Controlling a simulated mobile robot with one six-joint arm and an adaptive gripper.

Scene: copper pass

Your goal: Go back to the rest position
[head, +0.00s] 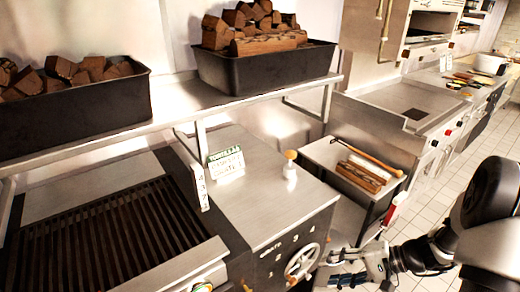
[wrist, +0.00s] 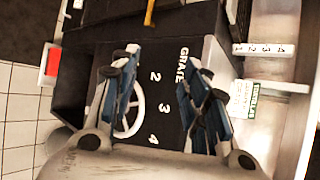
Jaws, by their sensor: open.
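My gripper (head: 350,268) is at the lower middle right of the head view, just right of a pale handwheel (head: 302,261) on the front of the grill unit. In the wrist view my gripper (wrist: 165,88) is open, its two blue-and-black fingers spread apart with nothing held between them. The handwheel (wrist: 137,114) shows there partly behind the left finger. The dark front panel (wrist: 172,62) carries the word GRATE and the numbers 2, 3 and 4. I cannot tell how far the fingertips are from the wheel.
A grill grate (head: 110,240) lies at left under a shelf (head: 170,118) with two black bins of wood (head: 270,72) (head: 70,118). A small side table (head: 330,150) holds wooden pieces and a stick. Tiled floor (head: 440,190) is open at right.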

